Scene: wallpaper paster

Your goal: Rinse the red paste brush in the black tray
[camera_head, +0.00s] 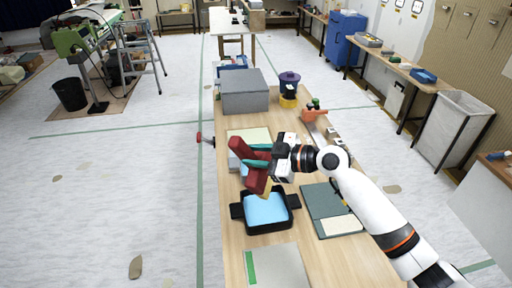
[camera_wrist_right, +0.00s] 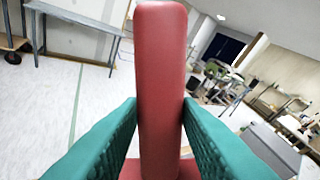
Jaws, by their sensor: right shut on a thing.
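The red paste brush (camera_head: 254,178) is held tilted in my right gripper (camera_head: 258,158), above the back edge of the black tray. In the right wrist view, the brush's red handle (camera_wrist_right: 160,60) stands upright between the two green fingers, which are shut on it. The black tray (camera_head: 268,229) lies on the wooden table, with side handles and light blue water inside. The brush's lower end overlaps the tray's back edge in the head view, and I cannot tell whether it touches the water. My left gripper is in neither view.
A grey box (camera_head: 245,98) stands further back on the table (camera_head: 320,262). A dark green folder (camera_head: 330,210) lies right of the tray, and a pale board (camera_head: 276,267) lies in front. An orange tool (camera_head: 314,115) and a purple pot (camera_head: 289,78) are at the back right.

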